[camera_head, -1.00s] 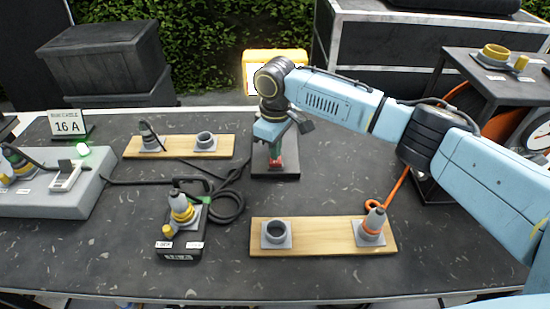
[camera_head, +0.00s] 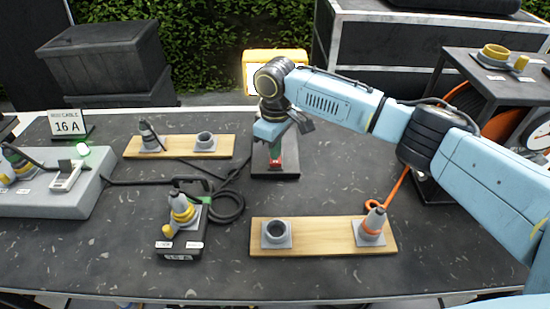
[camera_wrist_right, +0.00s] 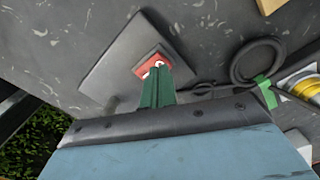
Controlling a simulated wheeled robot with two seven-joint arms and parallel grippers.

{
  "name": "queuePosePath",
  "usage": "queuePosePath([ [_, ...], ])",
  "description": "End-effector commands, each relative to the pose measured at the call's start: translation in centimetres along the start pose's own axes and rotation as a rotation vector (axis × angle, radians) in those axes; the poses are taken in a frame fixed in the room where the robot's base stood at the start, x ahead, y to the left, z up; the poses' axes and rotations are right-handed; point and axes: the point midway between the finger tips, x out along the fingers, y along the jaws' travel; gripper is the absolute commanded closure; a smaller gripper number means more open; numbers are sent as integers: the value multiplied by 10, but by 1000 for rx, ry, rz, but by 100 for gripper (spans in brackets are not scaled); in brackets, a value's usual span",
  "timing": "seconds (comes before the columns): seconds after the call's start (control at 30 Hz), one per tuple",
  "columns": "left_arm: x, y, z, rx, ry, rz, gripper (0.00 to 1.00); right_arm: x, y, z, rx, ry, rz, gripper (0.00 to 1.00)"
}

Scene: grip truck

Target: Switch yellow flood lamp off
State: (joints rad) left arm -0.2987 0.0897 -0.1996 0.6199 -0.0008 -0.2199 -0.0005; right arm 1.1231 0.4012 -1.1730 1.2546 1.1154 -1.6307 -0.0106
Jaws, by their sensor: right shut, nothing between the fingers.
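The yellow flood lamp (camera_head: 256,55) stands behind the table's far edge, partly hidden by my right arm; its visible face looks bright and lit. A dark flat box (camera_head: 288,171) lies on the table near the far edge, in front of the lamp. A red switch (camera_wrist_right: 146,64) with white marks sits on its top. My right gripper (camera_head: 275,158) points down over this box, its green fingers (camera_wrist_right: 158,72) shut and empty, with tips at the red switch. Whether they press on it I cannot tell. My left gripper is out of view.
A grey socket box (camera_head: 45,200) with a green light stands at left. A small black box (camera_head: 178,245) with a yellow plug is at front centre. Wooden boards (camera_head: 325,247) (camera_head: 222,143) hold sockets and plugs. Black cable lies between.

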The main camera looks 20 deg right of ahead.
Motion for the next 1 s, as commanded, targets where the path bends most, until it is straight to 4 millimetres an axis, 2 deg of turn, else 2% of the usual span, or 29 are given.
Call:
queuePosePath([
  [0.57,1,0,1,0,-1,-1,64,8,0,0,0,0,0,100],
  [1.0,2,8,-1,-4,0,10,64,15,0,0,1,0,0,100],
])
